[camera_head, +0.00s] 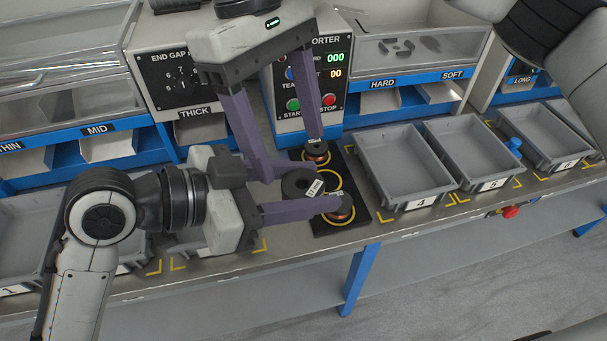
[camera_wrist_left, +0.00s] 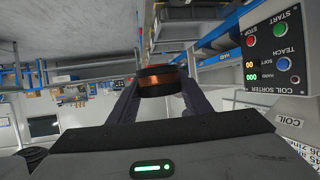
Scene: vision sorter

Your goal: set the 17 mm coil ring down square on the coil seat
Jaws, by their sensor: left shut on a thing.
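The 17 mm coil ring (camera_head: 297,184), a dark ring with a "17 mm" tag, is between the fingers of my left gripper (camera_head: 307,186), which is shut on it. In the left wrist view the ring (camera_wrist_left: 163,82) shows a copper band between dark flanges, between both fingertips (camera_wrist_left: 163,90). It appears held above the dark mat (camera_head: 333,230); the gap beneath cannot be judged. I cannot make out the coil seat; the ring and fingers cover part of the mat. My right gripper (camera_head: 291,158) points down from above, fingers spread wide, one overlapping my left gripper in the picture.
The sorter box (camera_head: 335,95) is behind. Grey trays 4 (camera_head: 408,204) and 5 (camera_head: 478,186) lie to the right.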

